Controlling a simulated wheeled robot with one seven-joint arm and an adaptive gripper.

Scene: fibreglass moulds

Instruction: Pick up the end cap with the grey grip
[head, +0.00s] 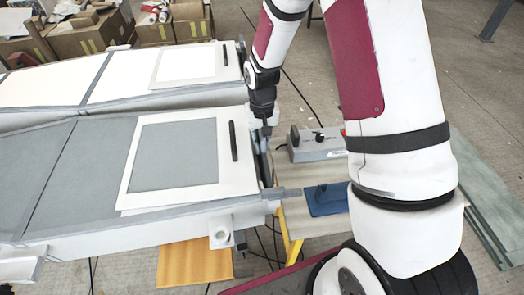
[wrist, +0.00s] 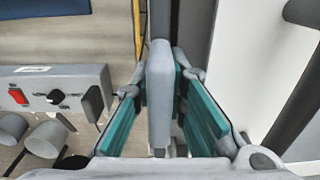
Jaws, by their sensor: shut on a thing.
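My gripper (wrist: 160,80) has its two teal-padded fingers on either side of an upright grey grip (wrist: 159,110) and is shut on it. The fingers hide part of the grip's sides. The end cap that the grip belongs to is mostly hidden behind the grip and fingers in the wrist view. In the head view my gripper (head: 264,126) points down at the right end of the nearer mould (head: 90,240), and the end cap cannot be made out clearly there.
A white framed panel with a grey middle (head: 172,155) and a black bar handle (head: 233,141) lies on the nearer mould. Right of my gripper stands a grey control box (head: 318,152), also in the wrist view (wrist: 25,76). A blue pad (head: 326,200) lies nearby. A second mould (head: 120,82) lies behind.

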